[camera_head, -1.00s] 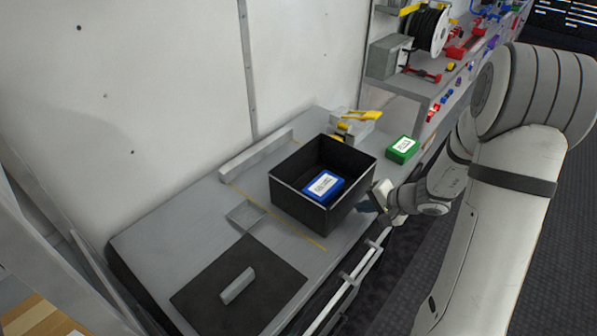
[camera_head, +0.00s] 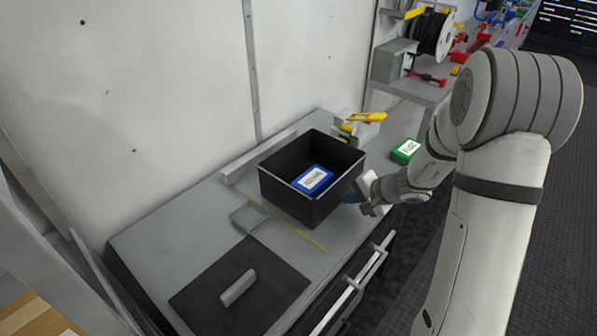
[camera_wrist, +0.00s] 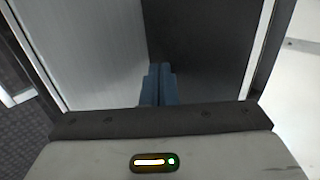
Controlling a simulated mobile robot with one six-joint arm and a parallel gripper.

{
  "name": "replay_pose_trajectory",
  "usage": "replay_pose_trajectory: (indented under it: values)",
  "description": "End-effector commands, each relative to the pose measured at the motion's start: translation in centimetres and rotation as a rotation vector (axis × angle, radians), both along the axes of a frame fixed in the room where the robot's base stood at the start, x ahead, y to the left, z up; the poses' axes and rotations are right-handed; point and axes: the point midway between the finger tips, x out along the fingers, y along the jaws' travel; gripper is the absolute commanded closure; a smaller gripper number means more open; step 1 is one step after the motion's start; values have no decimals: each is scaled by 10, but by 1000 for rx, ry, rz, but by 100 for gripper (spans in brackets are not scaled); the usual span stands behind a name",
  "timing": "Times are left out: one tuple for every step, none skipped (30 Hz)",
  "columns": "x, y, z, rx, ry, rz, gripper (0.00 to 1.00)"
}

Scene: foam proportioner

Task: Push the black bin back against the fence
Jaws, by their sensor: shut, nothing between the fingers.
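The black bin (camera_head: 288,199) stands upright on the grey workbench (camera_head: 190,232), with a blue labelled box (camera_head: 313,179) inside it. The fence (camera_head: 240,168) is a low light-grey bar along the back of the bench. The bin's back rim overlaps the fence in the head view, so I cannot tell whether they touch. My gripper (camera_head: 353,192) is shut and empty at the bin's near right side, its tips partly hidden. In the wrist view, the closed blue-grey fingers (camera_wrist: 158,82) point at the bin's dark wall (camera_wrist: 205,45); contact is likely but not clear.
A yellow-handled clamp device (camera_head: 358,128) stands behind the bin, and a green box (camera_head: 404,151) lies to its right. A yellow line (camera_head: 285,221) runs on the bench beside the bin. A dark mat with a grey block (camera_head: 238,287) lies at the front left.

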Motion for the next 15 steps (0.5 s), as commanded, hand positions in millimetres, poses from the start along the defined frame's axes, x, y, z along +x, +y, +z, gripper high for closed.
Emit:
replay_pose_trajectory:
  values:
    - [2,3,-1,0,-1,2,100]
    - [3,5,-1,0,-2,3,100]
    - [5,7,-1,0,-2,3,100]
    - [6,8,0,0,-2,3,100]
    - [7,10,-1,0,-1,2,100]
    - [8,11,-1,0,-1,2,100]
    - [9,13,-1,0,-2,3,100]
    - [10,14,-1,0,-2,3,100]
    - [12,16,-1,0,-2,3,100]
    - [13,18,-1,0,-1,2,100]
    - [14,19,-1,0,-1,2,100]
    - [15,21,-1,0,-2,3,100]
    - [16,23,-1,0,-2,3,100]
    - [17,24,-1,0,-2,3,100]
    - [19,26,-1,0,-2,3,100]
